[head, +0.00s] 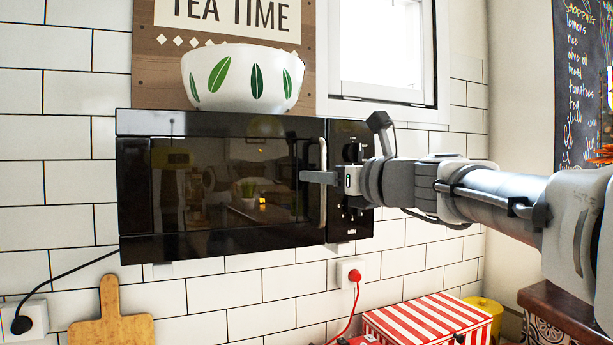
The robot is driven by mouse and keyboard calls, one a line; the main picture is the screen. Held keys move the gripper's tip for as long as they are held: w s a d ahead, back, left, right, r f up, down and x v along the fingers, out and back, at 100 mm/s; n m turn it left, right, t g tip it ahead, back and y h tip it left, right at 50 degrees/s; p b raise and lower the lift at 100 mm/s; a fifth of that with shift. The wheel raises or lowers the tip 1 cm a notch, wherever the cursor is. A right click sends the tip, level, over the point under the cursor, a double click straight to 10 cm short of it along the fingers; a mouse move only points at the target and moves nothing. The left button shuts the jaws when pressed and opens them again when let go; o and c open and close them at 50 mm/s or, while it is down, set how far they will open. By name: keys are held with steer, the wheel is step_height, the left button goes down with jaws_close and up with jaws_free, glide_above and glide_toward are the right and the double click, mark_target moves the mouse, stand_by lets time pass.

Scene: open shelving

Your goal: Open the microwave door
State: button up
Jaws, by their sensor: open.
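The black microwave (220,185) is mounted against the white tiled wall, and its door looks closed. A vertical silver handle (322,165) runs along the right side of the door. My arm reaches in from the right, and my gripper (305,177) is at the handle, with a finger extending across it to the left. The gripper is open; whether it touches the handle cannot be told. The control knobs on the right panel are partly hidden behind my gripper.
A white bowl with green leaves (243,78) stands on top of the microwave. A wooden cutting board (111,318), a red-and-white striped box (428,320) and a red plug (355,275) are below. A window (382,45) is above right. Space before the door's left part looks clear.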

jaws_close()
stand_by(1.3)
